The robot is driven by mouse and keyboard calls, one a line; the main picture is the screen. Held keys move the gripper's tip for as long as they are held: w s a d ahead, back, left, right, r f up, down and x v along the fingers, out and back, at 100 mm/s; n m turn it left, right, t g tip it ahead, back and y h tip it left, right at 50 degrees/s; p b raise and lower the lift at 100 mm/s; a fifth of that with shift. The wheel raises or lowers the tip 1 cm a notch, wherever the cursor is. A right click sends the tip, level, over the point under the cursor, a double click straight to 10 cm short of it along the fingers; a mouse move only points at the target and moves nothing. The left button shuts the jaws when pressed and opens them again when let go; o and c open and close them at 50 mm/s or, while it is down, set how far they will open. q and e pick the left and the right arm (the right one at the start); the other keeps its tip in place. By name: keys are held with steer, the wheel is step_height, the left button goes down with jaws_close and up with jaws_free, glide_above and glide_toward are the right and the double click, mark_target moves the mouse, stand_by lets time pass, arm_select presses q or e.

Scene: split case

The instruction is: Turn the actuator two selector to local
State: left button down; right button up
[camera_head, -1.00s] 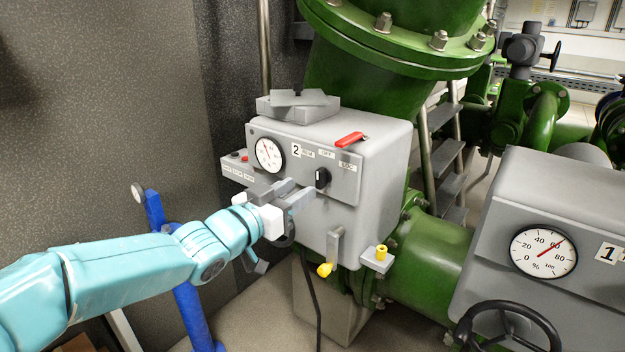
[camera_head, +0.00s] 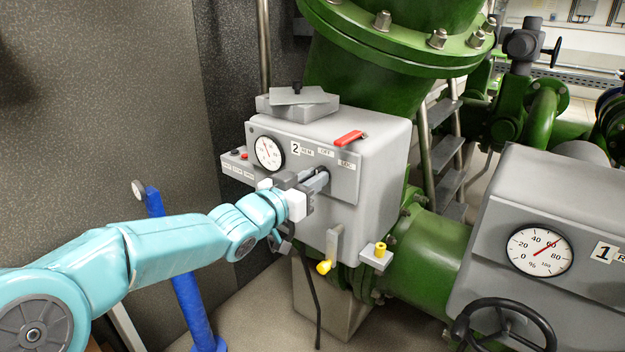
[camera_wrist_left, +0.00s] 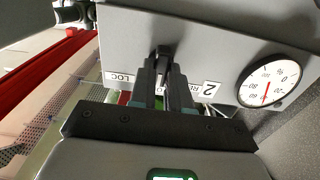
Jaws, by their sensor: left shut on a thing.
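The actuator two box (camera_head: 375,185) is grey, with a "2" label, a round gauge (camera_head: 268,152) and REM, OFF and LOC labels on its front panel. My left gripper (camera_head: 318,182) is at the panel, shut on the small black selector knob (camera_head: 323,172), which is mostly hidden by the fingers. In the left wrist view the fingers (camera_wrist_left: 164,85) close around the knob (camera_wrist_left: 163,52), near the LOC label (camera_wrist_left: 122,78). I cannot tell exactly which label the knob points at. My right gripper is not in view.
A red lever (camera_head: 349,138) lies at the box's top front edge. Yellow-tipped fittings (camera_head: 325,267) stick out below the panel. A blue post (camera_head: 172,260) stands behind my left arm. The actuator one box (camera_head: 560,235) with a black handwheel (camera_head: 503,328) is at right.

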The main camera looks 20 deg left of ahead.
arm_select(q)
steer(key=shift+s+d+m+b, duration=0.1)
steer(key=shift+m+b, duration=2.95)
steer(key=shift+m, duration=1.35)
steer(key=c, duration=1.1)
jaws_free()
